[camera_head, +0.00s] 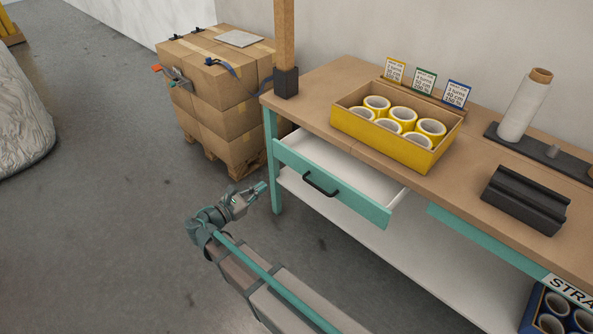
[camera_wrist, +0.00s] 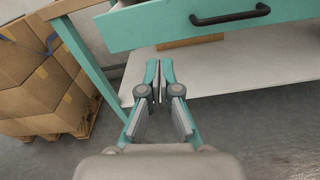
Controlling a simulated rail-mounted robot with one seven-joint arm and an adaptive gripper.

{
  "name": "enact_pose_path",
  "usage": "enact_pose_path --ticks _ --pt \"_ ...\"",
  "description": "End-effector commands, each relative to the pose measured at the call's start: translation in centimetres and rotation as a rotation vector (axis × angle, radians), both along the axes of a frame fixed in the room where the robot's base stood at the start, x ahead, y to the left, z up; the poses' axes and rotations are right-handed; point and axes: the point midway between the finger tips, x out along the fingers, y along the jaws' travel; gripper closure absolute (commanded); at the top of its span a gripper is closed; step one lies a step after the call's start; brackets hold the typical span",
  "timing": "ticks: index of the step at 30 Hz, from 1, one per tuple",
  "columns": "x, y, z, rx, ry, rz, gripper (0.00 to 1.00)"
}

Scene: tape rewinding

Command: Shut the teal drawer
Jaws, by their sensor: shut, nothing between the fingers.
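The teal drawer (camera_head: 350,197) stands pulled out from under the wooden workbench, with its white inside showing and a black bar handle (camera_head: 320,183) on its front. In the wrist view the drawer front (camera_wrist: 165,30) crosses the top, with the handle (camera_wrist: 230,16) at the upper right. My gripper (camera_head: 262,188) is to the left of the drawer front, apart from it. In the wrist view my gripper (camera_wrist: 160,82) is shut and empty, its fingertips a little below the drawer front in the picture.
A yellow box (camera_head: 408,156) of tape rolls stands on the bench (camera_head: 330,85). Stacked cardboard boxes (camera_head: 228,118) stand on a pallet at the left. A white lower shelf (camera_head: 400,258) runs under the drawer. The grey floor (camera_head: 110,200) left of the bench is clear.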

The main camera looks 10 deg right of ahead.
Motion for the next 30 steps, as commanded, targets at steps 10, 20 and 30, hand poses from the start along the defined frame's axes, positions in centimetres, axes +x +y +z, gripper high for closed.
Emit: enact_pose_path --ticks 10,20,30 --pt "0.4 -1.0 1.2 -0.154 0.099 -0.006 1.00" --pt "3.9 -5.2 1.1 -0.151 0.098 -0.007 1.00" --pt "7.7 -9.6 1.1 -0.152 0.098 -0.006 1.00"
